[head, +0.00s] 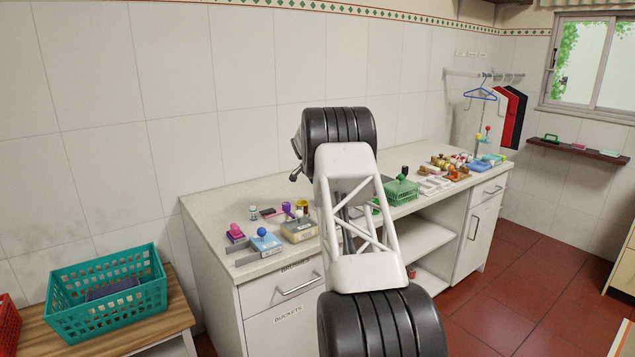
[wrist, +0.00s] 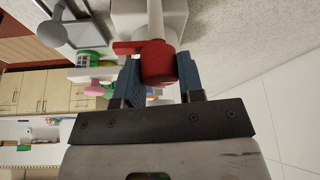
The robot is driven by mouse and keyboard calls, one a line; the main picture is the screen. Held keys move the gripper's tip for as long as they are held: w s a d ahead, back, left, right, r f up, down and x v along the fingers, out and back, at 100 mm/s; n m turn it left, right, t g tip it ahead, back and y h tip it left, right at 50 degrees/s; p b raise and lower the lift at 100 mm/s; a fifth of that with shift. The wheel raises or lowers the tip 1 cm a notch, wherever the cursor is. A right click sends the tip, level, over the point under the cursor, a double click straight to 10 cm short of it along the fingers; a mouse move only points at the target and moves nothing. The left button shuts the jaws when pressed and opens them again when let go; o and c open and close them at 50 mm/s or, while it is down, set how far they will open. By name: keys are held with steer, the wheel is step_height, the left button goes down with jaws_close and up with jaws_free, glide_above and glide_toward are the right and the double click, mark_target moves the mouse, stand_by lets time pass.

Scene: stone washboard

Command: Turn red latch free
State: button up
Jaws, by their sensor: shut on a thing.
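The red latch (wrist: 157,62) shows in the wrist view as a rounded red body with a short arm sticking out to the left. It sits at the end of a white post (wrist: 155,20) that joins a pale block. My gripper (wrist: 160,76) has its two blue fingers on either side of the red body and is shut on it. In the head view my own arm hides the gripper and the latch.
The counter (head: 215,207) holds several small gadgets, including a blue box (head: 266,243) and a beige box (head: 299,231), left of my arm. A green basket (head: 402,190) stands to its right. A teal basket (head: 107,297) stands on a wooden table. A grey knob (wrist: 52,32) is near the latch.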

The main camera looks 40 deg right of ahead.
steer(key=o, duration=0.6)
steer(key=shift+o, duration=0.2)
steer(key=shift+r, duration=0.1)
steer(key=v, duration=0.7)
steer(key=shift+r, duration=0.3)
steer(key=shift+a, duration=0.15)
